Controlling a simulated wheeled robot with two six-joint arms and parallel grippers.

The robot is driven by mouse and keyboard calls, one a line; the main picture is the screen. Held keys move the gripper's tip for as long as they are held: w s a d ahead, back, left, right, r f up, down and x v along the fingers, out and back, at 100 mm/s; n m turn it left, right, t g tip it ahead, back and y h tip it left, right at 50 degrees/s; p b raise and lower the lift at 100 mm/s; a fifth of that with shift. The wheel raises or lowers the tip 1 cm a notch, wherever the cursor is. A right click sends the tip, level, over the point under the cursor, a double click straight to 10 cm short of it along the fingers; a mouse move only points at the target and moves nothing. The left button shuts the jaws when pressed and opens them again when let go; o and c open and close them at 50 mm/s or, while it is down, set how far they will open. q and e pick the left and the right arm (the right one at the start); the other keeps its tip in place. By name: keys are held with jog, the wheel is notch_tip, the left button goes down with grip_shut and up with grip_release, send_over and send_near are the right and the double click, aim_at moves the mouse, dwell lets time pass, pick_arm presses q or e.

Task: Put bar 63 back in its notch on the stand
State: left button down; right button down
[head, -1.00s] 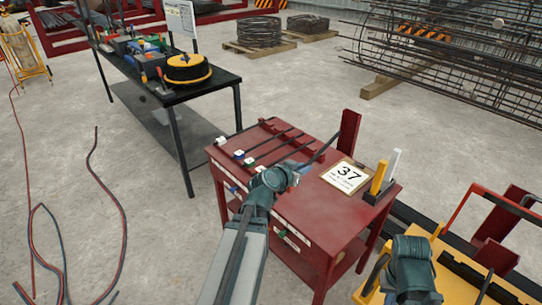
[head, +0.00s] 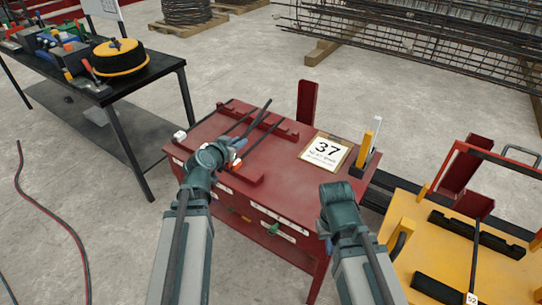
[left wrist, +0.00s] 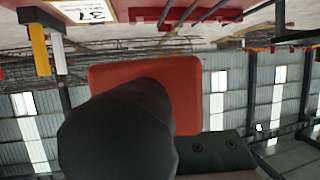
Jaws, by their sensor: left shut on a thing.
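The red stand (head: 290,190) is a cart-like table with a notched back rail (head: 285,131) and a front rail (head: 246,176). Several thin dark bars lie across it, one with a white end tag (head: 180,136). My left gripper (head: 237,155) is over the stand's left part, shut on a dark bar (head: 262,110) that points toward the back rail. The number on this bar is not readable. In the left wrist view a large black round shape (left wrist: 115,130) fills the middle. My right arm's end is at the stand's front right; its fingers are not clear.
A clipboard marked 37 (head: 326,151) lies on the stand, beside yellow and white uprights (head: 366,145). A yellow bench (head: 425,245) with black rails and a bar tagged 52 (head: 472,298) is at right. A black table (head: 150,80) with tools is at left.

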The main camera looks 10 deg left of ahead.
pick_arm(q)
jog(key=w+d+f+m+h+b, duration=0.2)
jog(key=d+f+h+b, duration=0.1)
jog(key=d+f+b, duration=0.95)
jog(key=w+a, duration=0.2)
jog(key=w, duration=0.2)
jog(key=w+a+f, duration=0.1)
jog(key=w+a, duration=0.2)
jog(key=w, duration=0.1)
jog(key=w+a, duration=0.3)
jog(key=w, duration=0.1)
jog(key=shift+a+f, duration=0.15)
jog(key=shift+f, duration=0.2)
jog(key=shift+f+b, duration=1.6)
jog(key=shift+f, duration=0.15)
jog(key=shift+f+b, duration=0.45)
jog(key=c, duration=0.8)
grip_release()
jog(key=shift+s, duration=0.1)
jog(key=shift+r, duration=0.1)
